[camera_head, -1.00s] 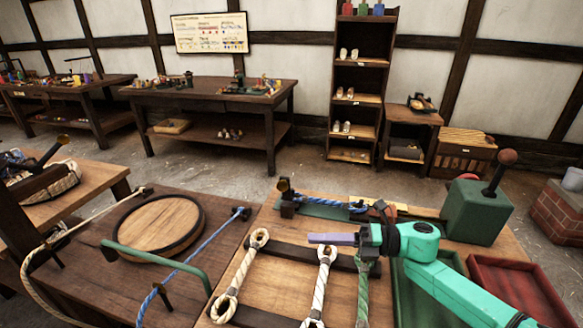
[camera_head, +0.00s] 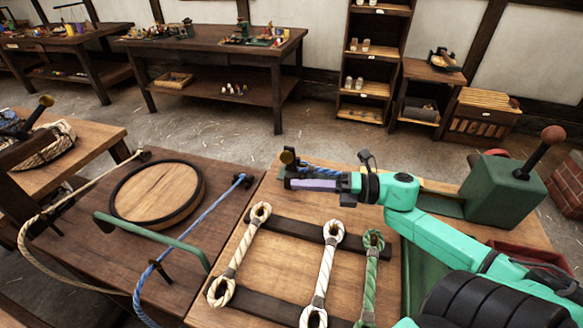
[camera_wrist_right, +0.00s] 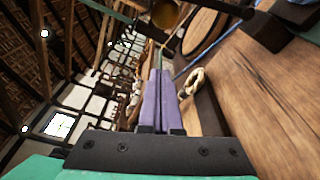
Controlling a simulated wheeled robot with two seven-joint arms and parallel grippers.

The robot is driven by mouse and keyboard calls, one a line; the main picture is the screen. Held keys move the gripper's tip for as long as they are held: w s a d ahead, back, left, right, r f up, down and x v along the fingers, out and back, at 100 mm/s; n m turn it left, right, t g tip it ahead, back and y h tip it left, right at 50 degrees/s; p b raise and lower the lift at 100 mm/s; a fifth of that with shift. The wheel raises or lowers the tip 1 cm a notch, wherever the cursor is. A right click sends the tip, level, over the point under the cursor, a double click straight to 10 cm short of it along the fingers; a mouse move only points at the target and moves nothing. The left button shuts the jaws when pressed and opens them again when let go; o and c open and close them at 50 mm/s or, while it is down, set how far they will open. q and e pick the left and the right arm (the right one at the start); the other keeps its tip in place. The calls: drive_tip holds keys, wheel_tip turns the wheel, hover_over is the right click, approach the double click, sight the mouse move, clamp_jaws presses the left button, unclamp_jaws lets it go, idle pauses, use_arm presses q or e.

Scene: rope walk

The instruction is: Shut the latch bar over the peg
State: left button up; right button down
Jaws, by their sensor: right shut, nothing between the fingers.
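A brass knob (camera_head: 288,157) on a dark fitting stands at the far left end of the green board, beside a blue rope (camera_head: 325,168). It looks like the latch bar's end; the bar's shape and the peg are mostly hidden behind my arm and fingers. My right gripper (camera_head: 291,183) is shut and empty, its purple fingers pointing left just in front of the fitting. I cannot tell whether they touch it. In the right wrist view the brass knob (camera_wrist_right: 166,14) is beyond the fingertips (camera_wrist_right: 158,72), at the top. My left gripper is out of view.
Rope loops (camera_head: 328,262) on dark rails lie nearer on the bench. A green box with a lever (camera_head: 503,190) stands to the right. A green bent bar (camera_head: 152,238), a round wooden lid (camera_head: 157,193) and a blue rope stand at left. Wood between is clear.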

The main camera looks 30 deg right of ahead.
drive_tip(key=w, duration=0.2)
drive_tip(key=w+r, duration=0.1)
drive_tip(key=w, duration=0.2)
drive_tip(key=shift+a+r+p, duration=0.1)
drive_tip(key=shift+a+p, duration=0.1)
drive_tip(key=shift+p, duration=0.1)
drive_tip(key=shift+a+r, duration=0.1)
